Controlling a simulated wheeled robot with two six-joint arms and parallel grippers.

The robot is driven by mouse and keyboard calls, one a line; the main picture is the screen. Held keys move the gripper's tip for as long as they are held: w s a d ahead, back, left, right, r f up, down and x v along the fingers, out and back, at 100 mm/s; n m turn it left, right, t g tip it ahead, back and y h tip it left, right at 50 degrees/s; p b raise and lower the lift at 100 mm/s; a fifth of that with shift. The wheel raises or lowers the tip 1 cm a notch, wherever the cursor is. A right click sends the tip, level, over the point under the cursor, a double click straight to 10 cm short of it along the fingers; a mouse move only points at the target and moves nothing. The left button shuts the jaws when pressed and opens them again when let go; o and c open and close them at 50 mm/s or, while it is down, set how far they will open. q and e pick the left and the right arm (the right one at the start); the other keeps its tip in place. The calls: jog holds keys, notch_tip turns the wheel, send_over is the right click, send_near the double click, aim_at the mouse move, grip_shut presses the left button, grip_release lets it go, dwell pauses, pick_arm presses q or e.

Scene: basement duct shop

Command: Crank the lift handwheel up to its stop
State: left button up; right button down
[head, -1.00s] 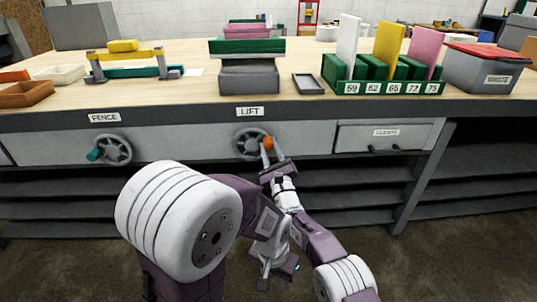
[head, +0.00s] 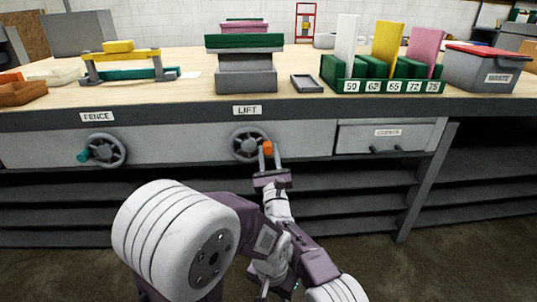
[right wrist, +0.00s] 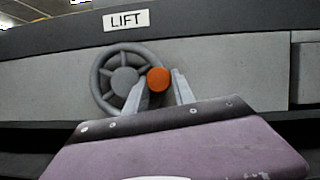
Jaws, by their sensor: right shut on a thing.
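The lift handwheel (head: 249,145) is a grey spoked wheel on the bench front under the LIFT label (head: 247,110). Its orange knob (head: 267,148) is at the wheel's right side. My right gripper (head: 267,153) is shut on the knob, one finger on each side; the right wrist view also shows the knob (right wrist: 158,80) between the fingers. Above, the grey lift (head: 246,81) stands on the bench with a green slab (head: 244,41) on top. My left arm comes in from the left; its gripper (head: 268,287) shows only partly, low in the picture.
A fence handwheel (head: 103,150) with a teal knob is to the left. A drawer (head: 387,137) is to the right. On the bench are a green rack (head: 388,87) of numbered slots with coloured boards, a waste bin (head: 486,72) and a small grey tray (head: 306,84). Open shelves lie below.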

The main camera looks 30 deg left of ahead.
jog(key=c, duration=1.3)
grip_release()
jog(key=shift+w+f, duration=0.1)
